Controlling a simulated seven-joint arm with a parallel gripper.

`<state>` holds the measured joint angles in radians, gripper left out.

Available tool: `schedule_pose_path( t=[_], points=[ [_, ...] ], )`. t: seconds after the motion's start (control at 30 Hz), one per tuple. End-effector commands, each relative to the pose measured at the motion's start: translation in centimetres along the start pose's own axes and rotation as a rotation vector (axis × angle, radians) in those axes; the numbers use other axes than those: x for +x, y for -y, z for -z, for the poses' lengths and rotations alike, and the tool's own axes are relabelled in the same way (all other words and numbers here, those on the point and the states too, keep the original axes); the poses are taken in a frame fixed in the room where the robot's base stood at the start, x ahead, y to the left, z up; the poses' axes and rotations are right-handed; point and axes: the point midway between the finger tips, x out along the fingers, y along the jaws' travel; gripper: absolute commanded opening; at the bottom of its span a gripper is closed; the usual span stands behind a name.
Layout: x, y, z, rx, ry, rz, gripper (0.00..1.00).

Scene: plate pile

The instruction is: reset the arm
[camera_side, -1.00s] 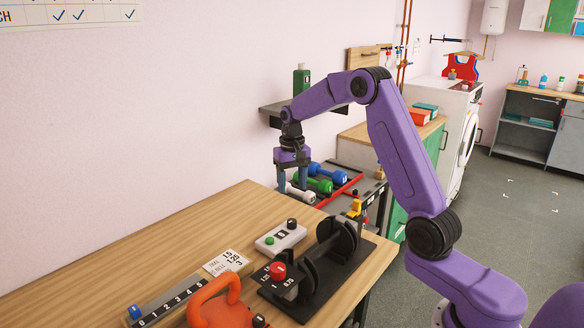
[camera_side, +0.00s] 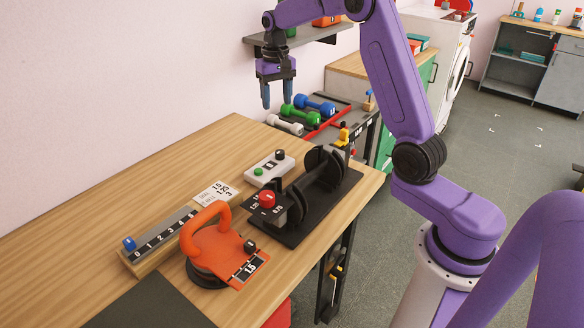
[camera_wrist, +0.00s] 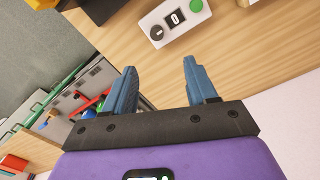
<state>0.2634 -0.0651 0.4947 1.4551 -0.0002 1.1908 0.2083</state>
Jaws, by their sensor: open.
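My gripper (camera_side: 276,93) is raised above the far end of the wooden table (camera_side: 150,190), its two blue fingers pointing down. The fingers are apart and nothing is between them. In the wrist view my gripper (camera_wrist: 163,88) also shows open and empty, with bare wood between and beyond the fingertips. It touches nothing that I can see.
On the table stand a white switch box (camera_side: 270,169), a black dumbbell cradle (camera_side: 330,205), an orange kettlebell-shaped handle (camera_side: 212,245) and a numbered ruler (camera_side: 160,243). Dumbbells (camera_side: 315,104) lie on a rack behind. A wall shelf (camera_side: 300,38) is close to my arm.

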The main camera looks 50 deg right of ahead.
Motion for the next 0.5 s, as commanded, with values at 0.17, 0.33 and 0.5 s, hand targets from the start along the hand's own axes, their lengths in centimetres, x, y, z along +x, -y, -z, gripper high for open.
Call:
schedule_pose_path(
  t=[0.17, 0.33, 0.5],
  points=[
    [-0.6, 3.6, -3.3, -0.142, -0.003, 0.001, 0.57],
    [-1.1, 6.8, -7.9, -0.315, -0.006, 0.003, 0.57],
    [-1.3, 9.0, -13.0, -0.487, -0.008, 0.005, 0.57]
  ],
)
